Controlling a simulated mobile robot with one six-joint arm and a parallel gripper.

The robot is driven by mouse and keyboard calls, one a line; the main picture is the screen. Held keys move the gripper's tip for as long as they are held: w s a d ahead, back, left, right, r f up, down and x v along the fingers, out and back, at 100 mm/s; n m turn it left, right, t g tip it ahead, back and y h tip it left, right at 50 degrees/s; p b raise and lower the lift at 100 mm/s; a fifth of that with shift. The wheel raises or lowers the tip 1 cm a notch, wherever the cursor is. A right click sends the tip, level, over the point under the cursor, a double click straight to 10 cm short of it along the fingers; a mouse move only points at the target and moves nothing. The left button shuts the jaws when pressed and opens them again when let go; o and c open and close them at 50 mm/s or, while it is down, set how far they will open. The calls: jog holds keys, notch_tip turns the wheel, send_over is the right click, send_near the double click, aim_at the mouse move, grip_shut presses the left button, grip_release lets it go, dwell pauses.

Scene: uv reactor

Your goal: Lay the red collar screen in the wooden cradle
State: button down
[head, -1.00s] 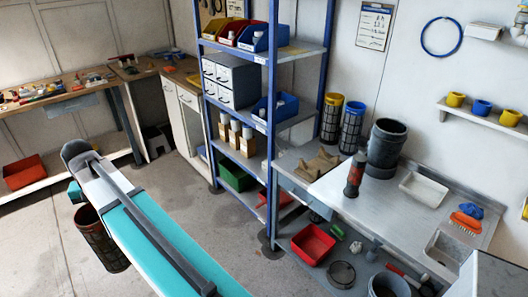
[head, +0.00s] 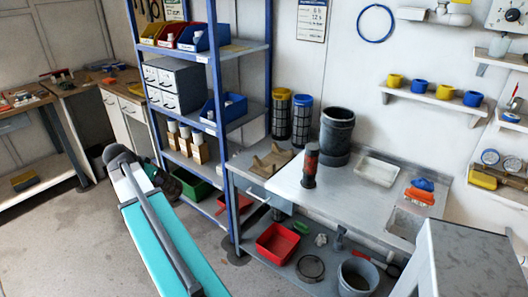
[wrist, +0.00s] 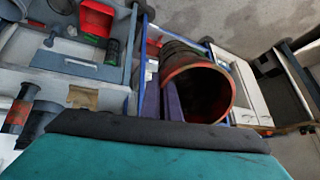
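The red collar screen, a dark mesh tube with a red-orange rim, fills the middle of the wrist view (wrist: 215,95), its open end facing the camera. My gripper (wrist: 163,88) has its dark purple fingers against the tube's left side and holds it in the air. The wooden cradle (head: 270,161) is brown and empty, on the left end of the metal bench, to the right of the screen. It also shows in the wrist view (wrist: 83,97).
A blue-framed shelf (head: 217,140) stands between my arm and the bench (head: 335,192). Yellow-collared (head: 281,115) and blue-collared (head: 302,120) screens stand behind the cradle. A red and black cylinder (head: 310,165) and a dark pot (head: 337,135) are right of it. The grey floor is clear at front left.

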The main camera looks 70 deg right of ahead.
jog(key=s+d+m+g+h+b, duration=0.2)
jog(key=s+d+g+h+b, duration=0.1)
jog(key=s+d, duration=1.2)
jog(key=s+d+m+g+h+b, duration=0.3)
jog(key=s+d+h+b, duration=0.3)
jog(key=s+d, duration=0.8)
jog(key=d+h, duration=0.1)
jog(key=d, duration=0.6)
jog(key=shift+s+d+f+m, duration=0.15)
jog(key=shift+s+d+m, duration=0.15)
jog(key=shift+s, duration=0.05)
jog(key=shift+f, duration=0.1)
jog(key=shift+f+b, duration=0.4)
jog(key=shift+f, duration=2.8)
notch_tip(320, 180, down, 3)
jog(key=b, duration=0.5)
jog(key=shift+r+b, duration=0.15)
jog(key=shift+b, duration=0.15)
jog(key=c, duration=1.9)
grip_release()
jog(key=shift+c, duration=0.2)
jog(key=shift+f, duration=0.2)
jog(key=shift+s, duration=0.1)
